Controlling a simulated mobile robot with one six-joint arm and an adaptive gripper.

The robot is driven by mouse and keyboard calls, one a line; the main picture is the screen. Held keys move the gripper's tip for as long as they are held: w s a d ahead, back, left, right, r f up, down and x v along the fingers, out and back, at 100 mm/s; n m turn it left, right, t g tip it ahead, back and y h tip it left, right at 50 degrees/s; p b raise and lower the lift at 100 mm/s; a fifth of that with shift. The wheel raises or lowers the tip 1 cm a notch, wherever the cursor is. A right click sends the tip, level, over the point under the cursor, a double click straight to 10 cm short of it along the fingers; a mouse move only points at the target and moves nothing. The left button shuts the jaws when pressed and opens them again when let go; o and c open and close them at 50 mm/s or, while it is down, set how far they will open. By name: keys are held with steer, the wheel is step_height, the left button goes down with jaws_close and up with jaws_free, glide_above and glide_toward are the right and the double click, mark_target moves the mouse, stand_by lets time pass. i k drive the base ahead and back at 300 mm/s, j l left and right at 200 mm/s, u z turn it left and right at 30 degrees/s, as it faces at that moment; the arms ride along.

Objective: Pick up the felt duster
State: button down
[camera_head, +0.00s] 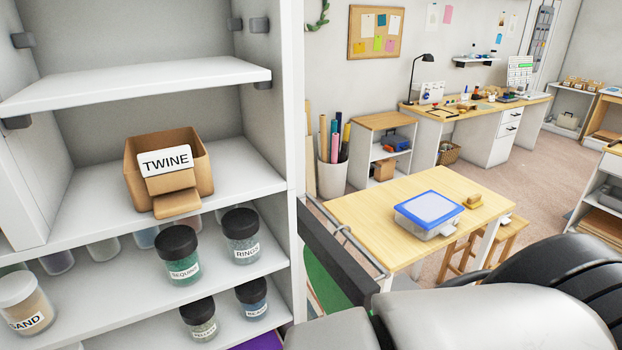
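A small tan and yellowish block (473,200), which looks like the felt duster, lies on the light wood table (375,215) near its right side. It is just right of a clear box with a blue-rimmed lid (428,214), and its details are too small to make out. Grey and black parts of my own arm fill the lower right of the view, in front of the near part of the table. My gripper is not in view.
A white shelf unit (160,80) stands close at left, with a TWINE box (168,170) and labelled jars (178,254). A wooden stool (492,245) is by the table. A long desk (475,108) with clutter stands behind. Open floor (530,160) lies right of the table.

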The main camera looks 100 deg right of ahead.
mark_target(473, 201)
steer(key=z, duration=4.5)
steer(key=i+l, duration=0.2)
steer(key=l, duration=0.15)
steer(key=i+l, duration=0.25)
steer(key=i+l+u, duration=0.1)
steer(key=l, duration=0.3)
steer(key=i+l, duration=0.3)
steer(key=i+l+u, duration=0.1)
steer(key=l, duration=0.35)
steer(key=i+l, duration=0.3)
steer(key=i+j+u, duration=0.1)
steer(key=i, duration=0.55)
steer(key=i+j, duration=0.25)
steer(key=i, duration=0.45)
steer(key=i+j+u, duration=0.15)
steer(key=i, duration=0.5)
